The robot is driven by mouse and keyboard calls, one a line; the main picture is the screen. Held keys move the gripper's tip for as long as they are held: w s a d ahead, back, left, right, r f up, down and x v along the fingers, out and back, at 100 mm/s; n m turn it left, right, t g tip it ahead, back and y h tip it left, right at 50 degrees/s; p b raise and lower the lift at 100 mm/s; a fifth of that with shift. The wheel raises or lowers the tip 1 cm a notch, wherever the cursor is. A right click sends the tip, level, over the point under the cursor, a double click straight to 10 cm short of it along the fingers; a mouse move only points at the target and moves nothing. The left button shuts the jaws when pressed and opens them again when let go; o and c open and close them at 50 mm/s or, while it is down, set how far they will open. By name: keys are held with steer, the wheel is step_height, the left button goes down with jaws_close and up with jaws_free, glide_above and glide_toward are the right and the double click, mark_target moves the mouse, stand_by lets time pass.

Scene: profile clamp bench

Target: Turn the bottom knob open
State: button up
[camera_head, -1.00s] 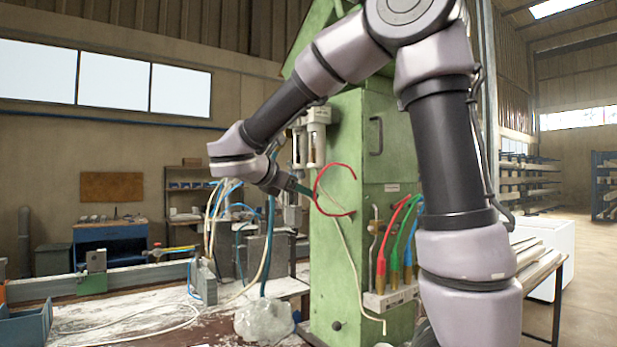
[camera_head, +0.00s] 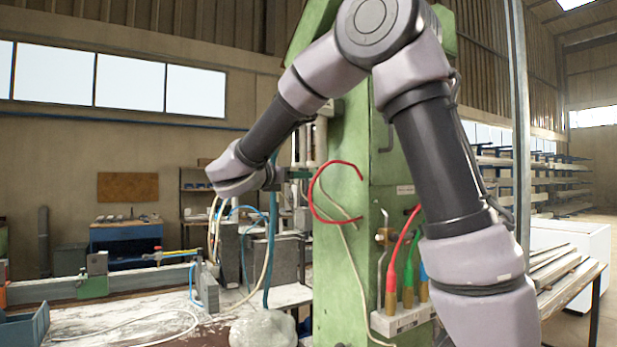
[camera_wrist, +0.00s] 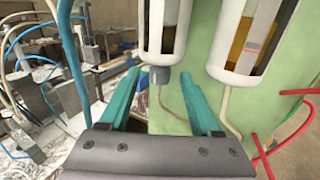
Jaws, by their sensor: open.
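Two white bowl units with amber windows hang on the green cabinet in the wrist view, a left one (camera_wrist: 163,30) and a right one (camera_wrist: 243,45). A small grey knob (camera_wrist: 160,76) sits at the bottom of the left unit, with a pale tube below it. My gripper (camera_wrist: 159,84) is open, its teal fingers on either side of the knob in the picture. I cannot tell whether they touch it. In the head view my gripper (camera_head: 298,174) is small beside the cabinet (camera_head: 345,250), just below the white units (camera_head: 308,146); the knob is not discernible there.
A red hose (camera_head: 316,195) loops out of the cabinet to the right of my gripper. Blue and white hoses (camera_head: 271,245) hang to the left above the dusty bench (camera_head: 120,315). Red, green and blue hose fittings (camera_head: 405,290) stand lower on the cabinet.

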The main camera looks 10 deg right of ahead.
steer(key=x, duration=0.6)
jaws_close()
